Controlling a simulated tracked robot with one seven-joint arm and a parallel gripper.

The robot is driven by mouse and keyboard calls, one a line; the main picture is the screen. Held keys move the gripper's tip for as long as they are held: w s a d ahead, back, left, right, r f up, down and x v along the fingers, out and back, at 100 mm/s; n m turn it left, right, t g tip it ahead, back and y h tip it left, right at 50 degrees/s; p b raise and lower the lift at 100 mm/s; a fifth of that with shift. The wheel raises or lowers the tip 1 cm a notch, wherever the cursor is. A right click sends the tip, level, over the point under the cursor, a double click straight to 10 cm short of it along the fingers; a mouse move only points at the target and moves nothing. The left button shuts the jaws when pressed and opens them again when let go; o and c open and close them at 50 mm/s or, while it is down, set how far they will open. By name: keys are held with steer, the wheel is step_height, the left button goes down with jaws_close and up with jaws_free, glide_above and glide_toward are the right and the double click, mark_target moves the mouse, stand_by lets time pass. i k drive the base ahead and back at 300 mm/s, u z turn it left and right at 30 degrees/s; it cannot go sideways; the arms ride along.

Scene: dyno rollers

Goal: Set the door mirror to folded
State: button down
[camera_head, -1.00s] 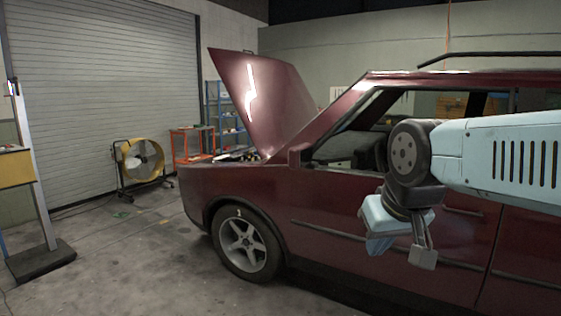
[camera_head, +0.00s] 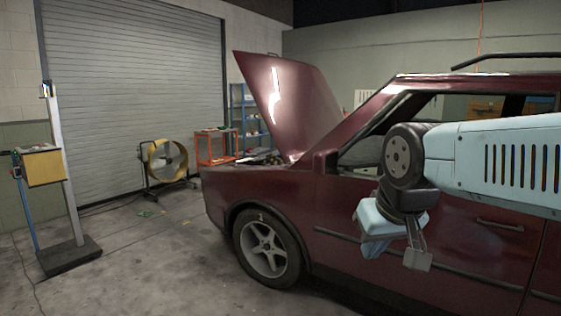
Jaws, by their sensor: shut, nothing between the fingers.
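The door mirror (camera_head: 325,162) is a small dark red housing at the front lower corner of the side window of the maroon car (camera_head: 350,215). It looks small at this distance, and I cannot tell how far out it is turned. My gripper (camera_head: 417,259) hangs from my pale blue arm, pointing down in front of the car's door. It is shut and empty. In the picture it is right of and below the mirror, apart from it. My wrist hides part of the door and window.
The car's hood is raised. The front wheel (camera_head: 267,247) stands at the floor's middle. A yellow fan (camera_head: 166,160), an orange cart (camera_head: 216,147) and a post with a yellow box (camera_head: 44,168) stand to the left.

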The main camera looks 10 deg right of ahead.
mark_target(326, 160)
steer(key=u, duration=0.2)
steer(key=i, duration=1.55)
steer(key=z, duration=0.5)
